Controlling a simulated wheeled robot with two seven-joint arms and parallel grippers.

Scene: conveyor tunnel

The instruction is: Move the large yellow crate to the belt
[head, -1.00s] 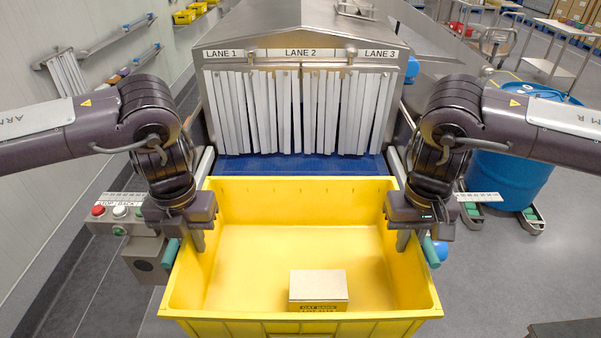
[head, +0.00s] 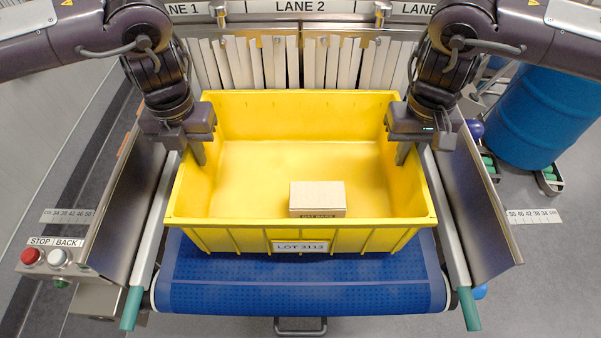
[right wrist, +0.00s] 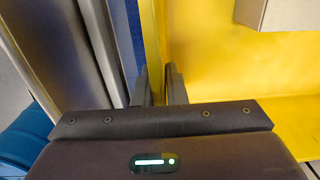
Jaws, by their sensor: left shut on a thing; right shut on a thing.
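The large yellow crate (head: 205,236) is upright over the near part of the blue belt (head: 300,293), in front of the strip curtain. My left gripper (head: 198,152) is shut on the crate's left wall. My right gripper (head: 402,152) is shut on its right wall. In the right wrist view the right fingers (right wrist: 160,88) straddle the yellow wall (right wrist: 153,45).
White curtain strips (head: 300,62) hang below the LANE signs behind the crate. Metal side guards (head: 122,215) with rails flank the belt. A STOP/BACK button box (head: 45,257) is at the lower left. A blue barrel (head: 548,115) stands at the right.

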